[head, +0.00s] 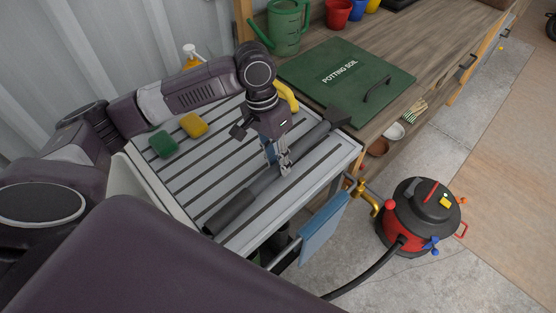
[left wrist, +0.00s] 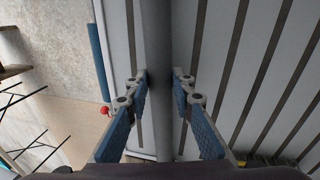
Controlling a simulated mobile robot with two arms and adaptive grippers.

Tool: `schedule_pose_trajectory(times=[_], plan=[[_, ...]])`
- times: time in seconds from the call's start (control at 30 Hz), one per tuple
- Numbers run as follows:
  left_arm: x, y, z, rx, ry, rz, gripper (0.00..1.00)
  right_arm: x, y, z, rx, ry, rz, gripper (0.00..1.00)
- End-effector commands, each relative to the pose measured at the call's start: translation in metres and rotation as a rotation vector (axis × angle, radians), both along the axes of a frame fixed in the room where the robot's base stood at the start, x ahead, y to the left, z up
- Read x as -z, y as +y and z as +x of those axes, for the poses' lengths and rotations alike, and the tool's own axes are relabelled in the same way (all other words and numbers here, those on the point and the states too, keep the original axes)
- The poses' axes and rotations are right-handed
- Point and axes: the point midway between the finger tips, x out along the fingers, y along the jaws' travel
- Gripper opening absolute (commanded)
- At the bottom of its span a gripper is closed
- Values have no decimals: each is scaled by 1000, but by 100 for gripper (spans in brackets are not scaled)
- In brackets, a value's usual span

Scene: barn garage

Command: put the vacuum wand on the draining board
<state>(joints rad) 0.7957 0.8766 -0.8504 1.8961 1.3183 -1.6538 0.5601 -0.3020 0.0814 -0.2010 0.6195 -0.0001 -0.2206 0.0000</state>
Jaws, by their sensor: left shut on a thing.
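My left gripper (head: 284,170) points down and is shut on the middle of the wand. In the left wrist view the wand (left wrist: 158,40) runs between the two blue-padded fingers (left wrist: 158,95), with the slats of the board (left wrist: 222,60) behind. My right gripper is not in view.
A green sponge (head: 163,144) and a yellow sponge (head: 194,125) lie on the board's far left. A blue cloth (head: 311,228) hangs at the front. A red-black vacuum (head: 405,230) stands on the floor.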

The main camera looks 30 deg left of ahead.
Motion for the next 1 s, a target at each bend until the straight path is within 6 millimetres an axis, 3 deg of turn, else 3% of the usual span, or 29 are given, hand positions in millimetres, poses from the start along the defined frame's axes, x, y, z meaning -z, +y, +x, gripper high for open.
schedule_pose_trajectory(times=[0.2,0.23,0.4,0.77,1.0], plan=[[3,0,0,0,-1,-1,0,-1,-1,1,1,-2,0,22],[3,0,0,0,-1,-1,23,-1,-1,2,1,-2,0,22],[3,0,0,0,-1,-1,42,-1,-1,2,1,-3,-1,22],[0,1,0,0,0,0,43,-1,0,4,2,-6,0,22],[-40,9,3,-1,-4,0,43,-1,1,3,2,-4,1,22]])
